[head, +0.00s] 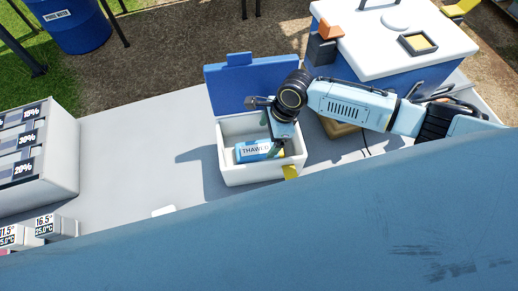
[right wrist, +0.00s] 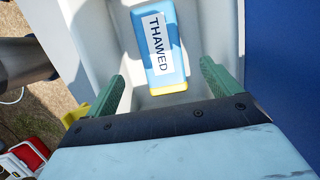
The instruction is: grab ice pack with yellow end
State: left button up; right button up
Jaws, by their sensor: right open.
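A light blue ice pack (head: 252,151) labelled "THAWED" lies inside a small white box (head: 250,176). In the right wrist view the ice pack (right wrist: 158,40) shows its yellow end (right wrist: 168,87) on the side nearest my gripper. My right gripper (head: 275,150) reaches down into the box from above, at the right end of the pack. In the right wrist view the green fingers of the gripper (right wrist: 163,75) are open and apart, one to each side of the pack's yellow end. My left gripper is not in view.
The box's blue lid (head: 232,92) stands open behind it. A large blue and white cooler (head: 400,50) is at the back right. A white rack with percentage displays (head: 50,170) stands at the left. The grey table (head: 130,160) between rack and box is clear.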

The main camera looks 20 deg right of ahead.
aim_at(262, 145)
jog(key=shift+a+f, duration=0.2)
jog(key=shift+f, duration=0.45)
jog(key=shift+x, duration=1.05)
jog(key=b+x, duration=0.1)
jog(key=x, duration=0.1)
jog(key=shift+w+a+f, duration=0.1)
jog(key=shift+w+f, duration=0.05)
jog(key=shift+f, duration=0.15)
jog(key=shift+a+f, duration=0.1)
jog(key=shift+f, duration=0.4)
jog(key=shift+c, duration=0.7)
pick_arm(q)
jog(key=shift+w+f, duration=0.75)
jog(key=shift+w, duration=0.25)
pick_arm(e)
jog(key=c, duration=1.1)
